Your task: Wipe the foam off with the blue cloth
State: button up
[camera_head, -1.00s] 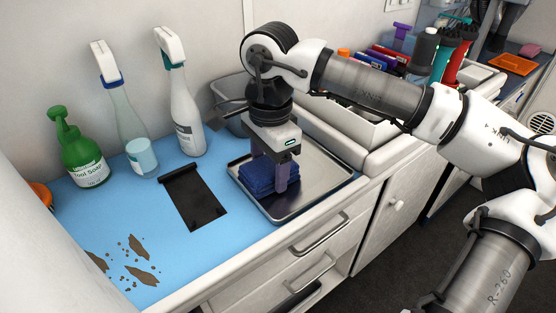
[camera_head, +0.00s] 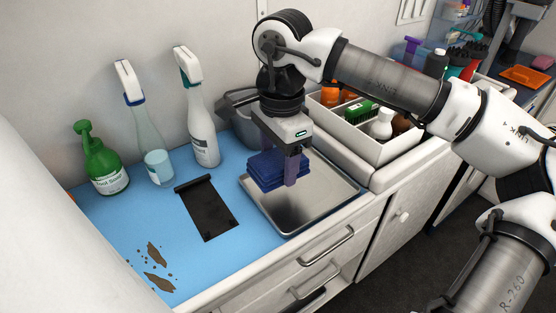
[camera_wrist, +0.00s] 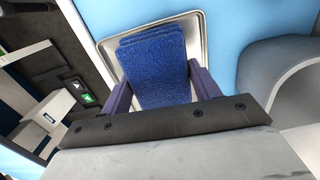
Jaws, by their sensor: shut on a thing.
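My gripper (camera_head: 277,166) is shut on the folded blue cloth (camera_head: 265,172) and holds it over the metal tray (camera_head: 312,212), seemingly just above its floor. In the wrist view the cloth (camera_wrist: 155,70) sits between the two purple fingers, with the tray rim (camera_wrist: 201,40) behind it. No white foam shows in either view. Brown ragged patches (camera_head: 158,283) and small specks lie on the blue counter mat (camera_head: 215,262) at the lower left, well away from my gripper.
A black flat plate (camera_head: 207,212) lies left of the tray. A green soap bottle (camera_head: 101,165) and two spray bottles (camera_head: 152,150) (camera_head: 203,135) stand along the wall. A grey bowl (camera_head: 238,108) is behind my gripper. A white bin (camera_head: 375,150) with bottles stands right.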

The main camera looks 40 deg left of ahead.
jog(key=shift+r, duration=0.15)
jog(key=shift+r+p, duration=1)
jog(key=shift+r, duration=0.45)
